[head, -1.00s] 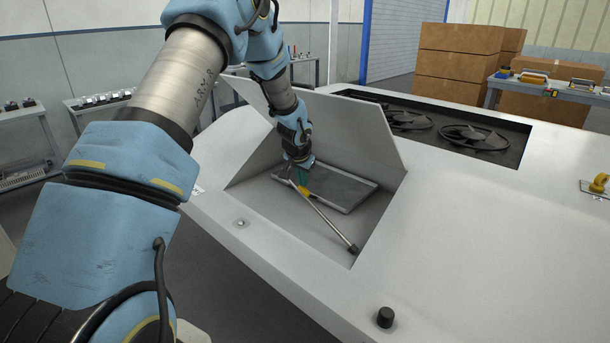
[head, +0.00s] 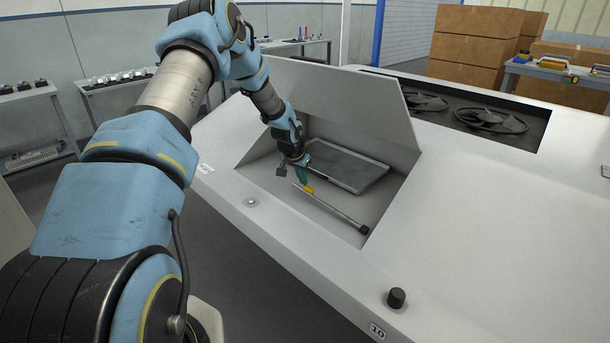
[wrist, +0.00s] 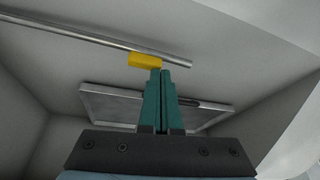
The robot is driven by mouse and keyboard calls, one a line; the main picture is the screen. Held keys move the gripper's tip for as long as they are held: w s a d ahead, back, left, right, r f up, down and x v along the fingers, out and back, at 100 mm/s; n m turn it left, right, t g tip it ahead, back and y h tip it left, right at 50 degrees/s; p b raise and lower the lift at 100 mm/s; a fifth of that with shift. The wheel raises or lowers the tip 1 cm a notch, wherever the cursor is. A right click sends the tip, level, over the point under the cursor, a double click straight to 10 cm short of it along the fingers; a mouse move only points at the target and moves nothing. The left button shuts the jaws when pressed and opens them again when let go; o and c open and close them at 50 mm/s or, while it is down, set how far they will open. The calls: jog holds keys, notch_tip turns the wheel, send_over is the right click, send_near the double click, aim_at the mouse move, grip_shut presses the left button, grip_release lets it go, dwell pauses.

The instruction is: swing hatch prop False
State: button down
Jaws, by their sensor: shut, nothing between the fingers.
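The hatch lid (head: 345,105) stands raised and tilted back over an open recess. The prop is a thin metal rod (head: 335,211) with a yellow grip (head: 307,190). It lies low across the recess's front part, its black end (head: 364,229) at the right. My gripper (head: 302,177) is inside the recess, close to the rod's left part and the yellow grip. In the wrist view the teal fingers (wrist: 161,78) are together and empty, their tips just beside the yellow grip (wrist: 145,60). The rod (wrist: 90,40) passes beyond them. Whether the tips touch the grip, I cannot tell.
A grey rimmed panel (head: 347,167) lies in the recess behind the rod. A black knob (head: 396,298) stands on the casing (head: 480,235) at front right. Fans (head: 490,120) sit in an opening behind the lid. Cardboard boxes (head: 475,45) are in the background.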

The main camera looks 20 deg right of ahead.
aim_at(301, 190)
notch_tip(301, 190, down, 2)
jog(key=shift+w+a+f+b, duration=0.1)
jog(key=shift+w+f+b, duration=0.1)
jog(key=shift+b, duration=0.25)
jog(key=shift+s+a+f+b, duration=0.1)
jog(key=shift+f+b, duration=0.1)
jog(key=shift+f, duration=0.2)
jog(key=shift+s+a+f+b, duration=0.1)
jog(key=shift+f+b, duration=0.1)
jog(key=shift+f, duration=0.15)
jog(key=shift+w+r+p, duration=0.1)
jog(key=shift+r+p, duration=0.2)
jog(key=shift+r, duration=0.2)
jog(key=r, duration=0.1)
jog(key=r+p, duration=0.1)
jog(key=r, duration=0.1)
jog(key=w+r, duration=0.1)
jog(key=shift+a+r, duration=0.25)
jog(key=shift+r, duration=0.05)
jog(key=w+a+r+b, duration=0.2)
jog(key=w+a+r, duration=0.2)
jog(key=a, duration=0.2)
jog(key=shift+w+a+r, duration=0.2)
jog(key=shift+w+a, duration=0.05)
jog(key=shift+w, duration=0.15)
